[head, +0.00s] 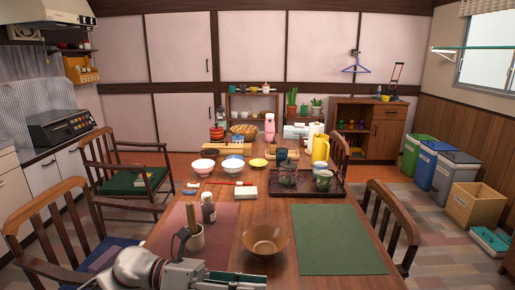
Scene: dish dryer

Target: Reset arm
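Part of my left arm shows at the bottom edge of the head view. Its grey and white wrist leads into a dark gripper (232,281) pointing right, low in front of the brown bowl (265,240). The picture's edge cuts it off, so its fingers cannot be made out clearly. I see nothing held in it. My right arm and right gripper are not in view.
A wooden table (240,207) runs away from me. Near its front are a utensil cup (195,238), a dark bottle (208,208) and a green mat (341,240), which is bare. A tray (334,186) with cups stands farther back. Chairs flank the table.

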